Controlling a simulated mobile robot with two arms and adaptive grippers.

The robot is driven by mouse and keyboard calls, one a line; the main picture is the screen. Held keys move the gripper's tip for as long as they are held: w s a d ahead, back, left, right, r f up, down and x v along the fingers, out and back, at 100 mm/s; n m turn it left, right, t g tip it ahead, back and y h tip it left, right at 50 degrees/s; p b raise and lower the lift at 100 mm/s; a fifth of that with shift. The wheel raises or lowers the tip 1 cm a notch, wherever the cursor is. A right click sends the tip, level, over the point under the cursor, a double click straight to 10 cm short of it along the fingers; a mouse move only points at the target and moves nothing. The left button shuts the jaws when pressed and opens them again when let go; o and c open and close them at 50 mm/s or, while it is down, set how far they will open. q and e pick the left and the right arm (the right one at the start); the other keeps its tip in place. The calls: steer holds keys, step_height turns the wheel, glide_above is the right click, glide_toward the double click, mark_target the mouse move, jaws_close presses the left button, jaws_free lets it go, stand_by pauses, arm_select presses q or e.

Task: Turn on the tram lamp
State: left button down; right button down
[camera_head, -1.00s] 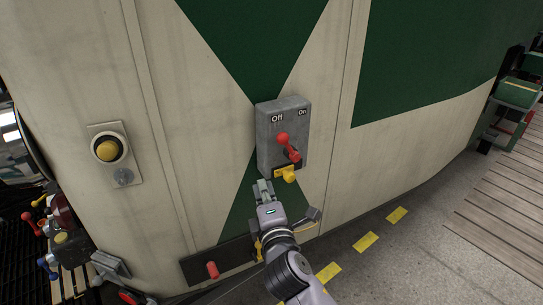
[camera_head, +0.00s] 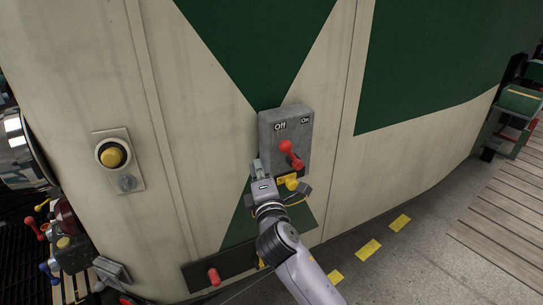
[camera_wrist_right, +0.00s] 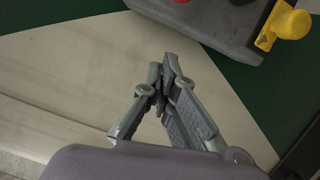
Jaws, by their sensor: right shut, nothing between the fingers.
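A grey switch box (camera_head: 302,130) marked "Off" on the left and "On" on the right is fixed to the cream and green tram side. Its red lever (camera_head: 286,147) leans up and left, toward "Off". A yellow part (camera_head: 290,183) sticks out at the box's lower edge. My right gripper (camera_head: 257,165) is shut and empty, with its tips by the box's lower left corner. In the right wrist view, the gripper (camera_wrist_right: 166,70) points at the panel below the box (camera_wrist_right: 225,25), apart from the red lever and yellow part (camera_wrist_right: 290,24). My left gripper does not show.
A yellow round button or lamp (camera_head: 112,155) sits on a plate to the left. A dark strip with a red handle (camera_head: 214,276) runs low on the tram. Coloured levers (camera_head: 62,240) stand at the left edge. Wooden decking (camera_head: 500,210) lies to the right.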

mark_target(290, 155)
steer(key=w+d, duration=0.1)
steer(key=w, duration=0.1)
steer(key=w+d+r+p, duration=0.1)
steer(key=w+d, duration=0.1)
steer(key=shift+d, duration=0.1)
stand_by(0.4)
steer(key=shift+d+r+m+p, duration=0.15)
steer(key=shift+r+m+p, duration=0.25)
steer(key=shift+p, duration=0.45)
